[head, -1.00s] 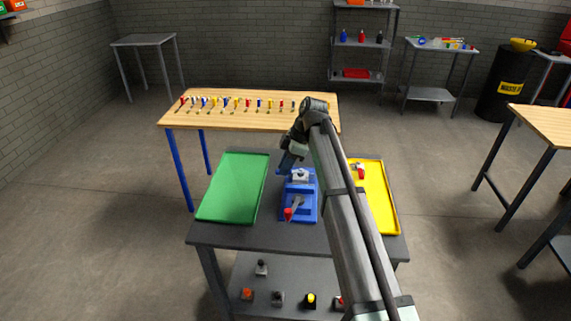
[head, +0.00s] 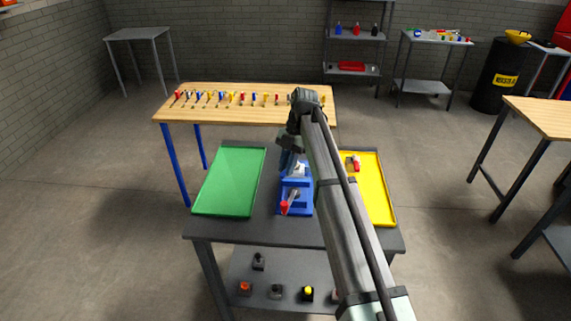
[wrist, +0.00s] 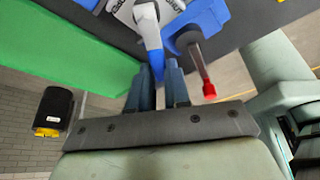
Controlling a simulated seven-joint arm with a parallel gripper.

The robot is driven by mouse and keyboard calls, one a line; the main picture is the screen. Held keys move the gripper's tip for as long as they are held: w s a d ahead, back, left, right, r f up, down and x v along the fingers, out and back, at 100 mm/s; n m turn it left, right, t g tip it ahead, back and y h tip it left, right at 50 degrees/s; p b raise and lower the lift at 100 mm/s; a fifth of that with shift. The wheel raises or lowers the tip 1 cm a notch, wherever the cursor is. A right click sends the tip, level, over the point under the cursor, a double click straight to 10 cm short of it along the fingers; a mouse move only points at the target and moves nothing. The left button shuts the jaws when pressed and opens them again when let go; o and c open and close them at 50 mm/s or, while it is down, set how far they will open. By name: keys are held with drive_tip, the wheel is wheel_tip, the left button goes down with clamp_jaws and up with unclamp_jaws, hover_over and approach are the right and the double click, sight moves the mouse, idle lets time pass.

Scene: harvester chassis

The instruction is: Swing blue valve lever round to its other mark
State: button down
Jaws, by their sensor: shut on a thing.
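The blue valve lever (wrist: 154,64) sticks out from a white valve body (wrist: 146,12) in the wrist view. My gripper (wrist: 158,70) is shut on the lever's outer end, one finger on each side. In the head view, my gripper (head: 287,162) is at the back of the blue fixture (head: 306,205), next to the white valve body (head: 299,169). The arm and gripper hide most of the blue lever there.
A second lever with a red tip (head: 285,208) is on the fixture's front; it also shows in the wrist view (wrist: 208,90). A green tray (head: 230,182) lies left and a yellow tray (head: 376,190) right. A wooden table (head: 235,90) with several small parts stands behind.

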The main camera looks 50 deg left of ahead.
drive_tip(key=shift+d+n, duration=0.15)
drive_tip(key=shift+n, duration=0.25)
drive_tip(key=c, duration=1.1)
unclamp_jaws()
drive_tip(key=shift+o, duration=0.2)
drive_tip(key=shift+w+r, duration=0.2)
drive_tip(key=shift+r, duration=0.2)
drive_tip(key=shift+w+r, duration=0.2)
drive_tip(key=shift+w, duration=0.1)
drive_tip(key=w+a, duration=0.3)
drive_tip(key=w, duration=0.8)
drive_tip(key=shift+a, duration=0.2)
drive_tip(key=shift+f, duration=0.1)
